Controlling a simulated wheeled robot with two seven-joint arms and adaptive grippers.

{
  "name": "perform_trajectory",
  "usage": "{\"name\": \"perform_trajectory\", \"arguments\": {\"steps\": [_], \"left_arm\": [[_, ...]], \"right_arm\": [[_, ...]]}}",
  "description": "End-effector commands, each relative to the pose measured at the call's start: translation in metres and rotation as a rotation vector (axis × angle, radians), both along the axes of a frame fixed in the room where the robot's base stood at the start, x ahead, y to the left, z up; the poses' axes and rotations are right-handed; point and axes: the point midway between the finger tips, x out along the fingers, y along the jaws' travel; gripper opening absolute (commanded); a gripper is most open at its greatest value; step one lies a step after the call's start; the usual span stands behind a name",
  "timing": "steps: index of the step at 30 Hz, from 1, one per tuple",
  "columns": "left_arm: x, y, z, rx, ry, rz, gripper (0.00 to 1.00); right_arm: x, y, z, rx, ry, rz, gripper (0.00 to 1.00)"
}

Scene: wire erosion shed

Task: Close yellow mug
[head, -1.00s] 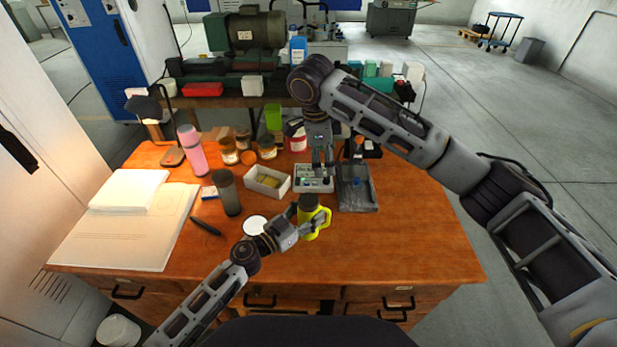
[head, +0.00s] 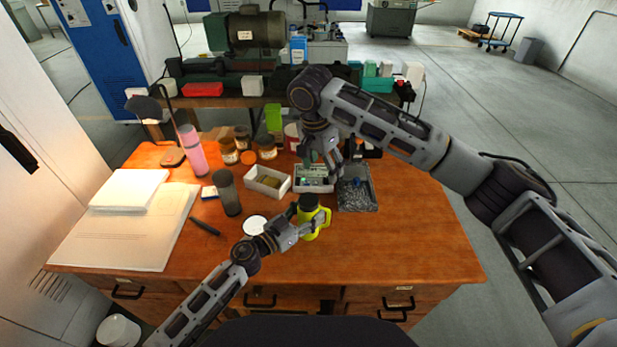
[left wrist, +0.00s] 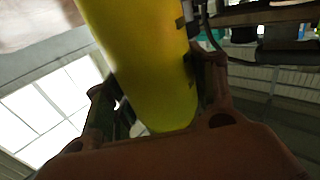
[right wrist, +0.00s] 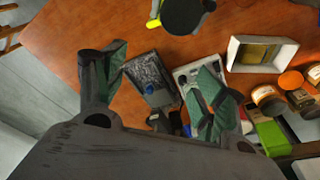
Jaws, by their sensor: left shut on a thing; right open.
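The yellow mug (head: 313,229) stands upright near the front middle of the table, its handle to the right. Its top (head: 309,202) is dark and round; I cannot tell whether this is a lid or the opening. My left gripper (head: 307,215) is shut on the mug's body, which fills the left wrist view (left wrist: 150,60). The mug's dark top also shows at the upper edge of the right wrist view (right wrist: 183,14). My right gripper (head: 324,165) is open and empty, above the grey-white box behind the mug. A white disc (head: 255,225) lies left of the mug.
A dark tray (head: 358,195), a grey-white box (head: 312,187) and a white open box (head: 268,192) stand behind the mug. A dark cylinder (head: 228,192), jars (head: 267,147) and a pink bottle (head: 192,150) stand to the left. The table's right side is clear.

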Motion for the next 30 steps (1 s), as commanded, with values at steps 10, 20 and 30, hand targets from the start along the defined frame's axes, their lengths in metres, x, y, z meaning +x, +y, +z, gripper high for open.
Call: {"name": "perform_trajectory", "arguments": {"steps": [10, 20, 30], "left_arm": [[0.000, 0.000, 0.000, 0.000, 0.000, 0.000, 0.00], [0.000, 0.000, 0.000, 0.000, 0.000, 0.000, 0.00], [0.000, 0.000, 0.000, 0.000, 0.000, 0.000, 0.00]], "right_arm": [[-0.005, 0.004, -0.007, -0.015, 0.061, 0.294, 0.71], [-0.010, 0.007, -0.011, -0.025, 0.113, 0.574, 0.71], [-0.014, 0.012, -0.015, -0.030, 0.157, 0.862, 0.71]]}}
